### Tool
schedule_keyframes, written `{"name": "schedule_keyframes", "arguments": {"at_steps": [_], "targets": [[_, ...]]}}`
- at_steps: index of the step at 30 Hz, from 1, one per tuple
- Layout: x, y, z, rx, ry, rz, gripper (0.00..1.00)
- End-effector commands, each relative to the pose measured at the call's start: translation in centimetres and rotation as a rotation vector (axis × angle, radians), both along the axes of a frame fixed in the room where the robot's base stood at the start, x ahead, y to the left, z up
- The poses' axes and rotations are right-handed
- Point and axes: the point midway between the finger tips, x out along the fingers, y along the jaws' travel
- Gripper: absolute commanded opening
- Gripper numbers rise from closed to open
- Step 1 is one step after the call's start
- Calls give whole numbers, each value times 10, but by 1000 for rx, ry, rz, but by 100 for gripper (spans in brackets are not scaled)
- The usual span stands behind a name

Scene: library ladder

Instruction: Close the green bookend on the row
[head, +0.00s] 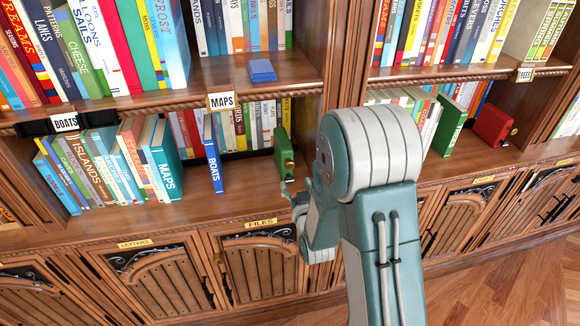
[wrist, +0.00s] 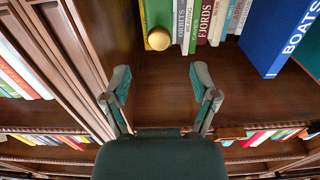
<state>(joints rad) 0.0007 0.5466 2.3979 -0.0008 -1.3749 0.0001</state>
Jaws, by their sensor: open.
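The green bookend (head: 284,153) with a round brass knob stands on the lower middle shelf, at the right end of the row of books (head: 240,125). In the wrist view the green bookend (wrist: 156,12) is at the top edge, its knob facing me, with books of the row (wrist: 200,25) right beside it. Its upper part is cut off there. My gripper (wrist: 161,80) is open and empty, its two fingers apart over bare shelf and short of the knob. In the head view my gripper (head: 290,190) is just below the bookend, partly hidden by my arm.
A blue BOATS book (head: 212,155) stands forward of the row, left of the bookend; it also shows in the wrist view (wrist: 280,40). A shelf upright (wrist: 75,45) is close on the other side. A red bookend (head: 492,124) stands in the right bay.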

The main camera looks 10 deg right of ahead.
Motion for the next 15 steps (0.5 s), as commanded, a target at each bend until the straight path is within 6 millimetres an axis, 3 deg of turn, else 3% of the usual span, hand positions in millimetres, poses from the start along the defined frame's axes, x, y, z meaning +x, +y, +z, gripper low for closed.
{"name": "schedule_keyframes", "arguments": {"at_steps": [9,15], "targets": [[58,0,0,0,-1,0,76],[76,0,0,0,1,0,76]]}}
